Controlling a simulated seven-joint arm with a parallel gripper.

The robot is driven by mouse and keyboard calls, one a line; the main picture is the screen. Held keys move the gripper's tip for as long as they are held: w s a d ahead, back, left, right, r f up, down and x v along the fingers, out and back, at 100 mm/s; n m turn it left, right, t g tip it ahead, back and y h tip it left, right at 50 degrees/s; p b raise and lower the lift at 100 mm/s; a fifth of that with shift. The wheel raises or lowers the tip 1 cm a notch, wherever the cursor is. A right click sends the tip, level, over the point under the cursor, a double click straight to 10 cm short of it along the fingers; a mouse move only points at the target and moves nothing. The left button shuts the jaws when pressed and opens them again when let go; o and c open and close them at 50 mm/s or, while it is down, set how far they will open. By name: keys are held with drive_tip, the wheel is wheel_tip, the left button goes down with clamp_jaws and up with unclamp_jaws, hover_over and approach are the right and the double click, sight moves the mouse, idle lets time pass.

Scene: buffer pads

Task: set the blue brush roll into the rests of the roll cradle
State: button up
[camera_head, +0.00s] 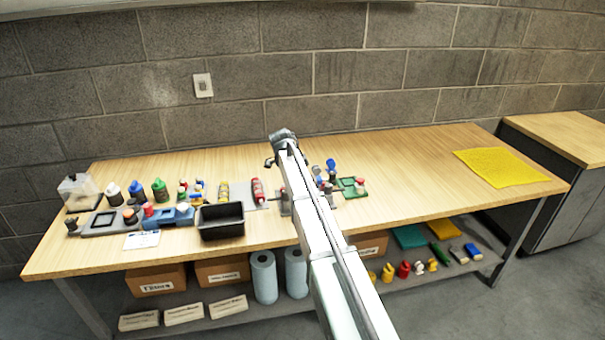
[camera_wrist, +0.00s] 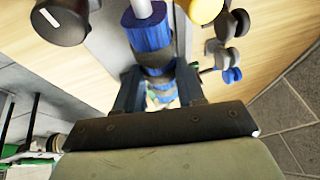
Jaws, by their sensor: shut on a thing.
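The blue brush roll (camera_wrist: 150,38), with blue and dark bands and a pale shaft end, runs between the fingers of my gripper (camera_wrist: 159,88) in the wrist view. My gripper is shut on it. In the head view my arm hides the gripper tips and the held roll. A grey bracket (camera_head: 285,206) shows partly beside my arm on the bench; I cannot tell whether it belongs to the roll cradle. The roll's contact with any rests cannot be made out.
A yellow-banded roll (camera_head: 224,192) and a red roll (camera_head: 258,190) lie left of my arm. A black bin (camera_head: 221,222) stands at the bench's front. Small knobbed parts and a green tray (camera_head: 353,187) sit right. Bench is clear before the yellow cloth (camera_head: 500,167).

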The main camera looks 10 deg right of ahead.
drive_tip(key=shift+f, duration=0.45)
drive_tip(key=shift+f, duration=1.05)
idle(1.2)
drive_tip(key=o, duration=1.2)
